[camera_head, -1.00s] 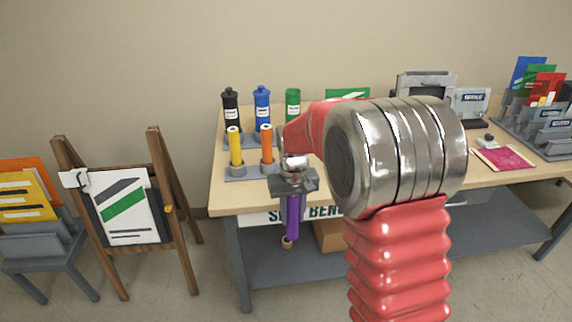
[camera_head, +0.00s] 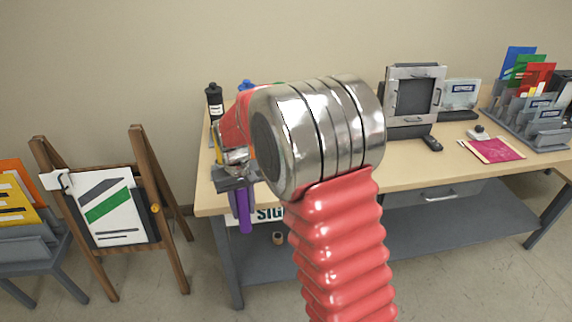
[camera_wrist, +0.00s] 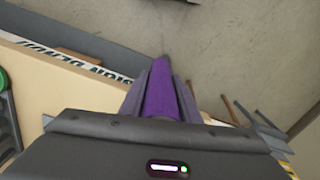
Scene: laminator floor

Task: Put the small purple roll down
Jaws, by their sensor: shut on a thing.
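My gripper (camera_head: 238,190) is shut on the small purple roll (camera_head: 245,213). The roll hangs upright below the jaws at the front left of the bench, in front of its edge as seen from my body. In the wrist view the roll (camera_wrist: 161,92) sits between the two fingers, pointing past the bench edge over the floor. My arm hides most of the roll rack on the bench. A black bottle-like roll (camera_head: 214,101) and a blue top (camera_head: 247,85) show behind the arm.
The wooden bench top (camera_head: 420,155) is clear in its middle. A laminator-like machine (camera_head: 413,98), a pink sheet (camera_head: 495,150) and a grey sorter (camera_head: 538,125) stand to the right. A wooden easel (camera_head: 110,215) stands left of the bench. A grey lower shelf (camera_head: 420,222) is below.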

